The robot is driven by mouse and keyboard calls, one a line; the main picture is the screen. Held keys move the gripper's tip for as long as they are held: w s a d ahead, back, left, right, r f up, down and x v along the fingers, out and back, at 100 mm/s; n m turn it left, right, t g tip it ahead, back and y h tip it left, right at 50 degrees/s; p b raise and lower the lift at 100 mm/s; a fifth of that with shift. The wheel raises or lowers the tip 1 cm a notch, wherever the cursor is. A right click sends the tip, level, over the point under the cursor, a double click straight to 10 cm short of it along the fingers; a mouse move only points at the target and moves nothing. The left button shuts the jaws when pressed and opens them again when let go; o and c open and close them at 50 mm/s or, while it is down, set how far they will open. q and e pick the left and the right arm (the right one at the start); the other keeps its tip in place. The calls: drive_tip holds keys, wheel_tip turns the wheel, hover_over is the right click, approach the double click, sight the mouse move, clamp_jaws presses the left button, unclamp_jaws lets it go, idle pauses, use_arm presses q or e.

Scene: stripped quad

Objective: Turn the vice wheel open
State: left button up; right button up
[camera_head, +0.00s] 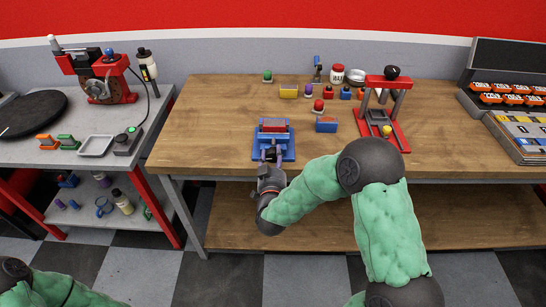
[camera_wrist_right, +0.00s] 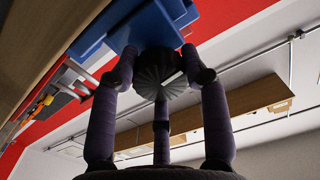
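The blue vice (camera_head: 288,152) stands at the front edge of the wooden workbench, with a red piece (camera_head: 273,126) at its jaws. Its dark ribbed wheel (camera_wrist_right: 158,72) faces my right gripper in the right wrist view, with a pale mark on it. My right gripper (camera_head: 270,152) reaches the vice from the front. In the wrist view its purple fingers (camera_wrist_right: 162,80) close around the wheel rim, one on each side and one behind. My left gripper is out of view; only part of the left arm shows.
A blue box (camera_head: 326,124) and a red press (camera_head: 383,112) stand right of the vice on the workbench (camera_head: 210,125). Several small coloured items lie behind. A grey side bench (camera_head: 60,157) stands left. The bench area left of the vice is clear.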

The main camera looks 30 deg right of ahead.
drive_tip(key=shift+r+n, duration=0.1)
drive_tip(key=shift+n, duration=0.2)
drive_tip(key=n+p, duration=0.1)
drive_tip(key=n, duration=0.2)
drive_tip(key=n+p, duration=0.1)
drive_tip(key=n, duration=0.3)
drive_tip(key=shift+r, duration=0.1)
drive_tip(key=n+p, duration=0.2)
drive_tip(key=n, duration=0.2)
drive_tip(key=shift+n, duration=0.4)
drive_tip(key=shift+w+n+p, duration=0.1)
drive_tip(key=shift+n+p, duration=0.45)
drive_tip(key=shift+n, duration=1.35)
drive_tip(key=o, duration=1.2)
drive_tip(key=shift+a, duration=0.1)
drive_tip(key=shift+c, duration=0.2)
drive_tip(key=shift+f, duration=0.2)
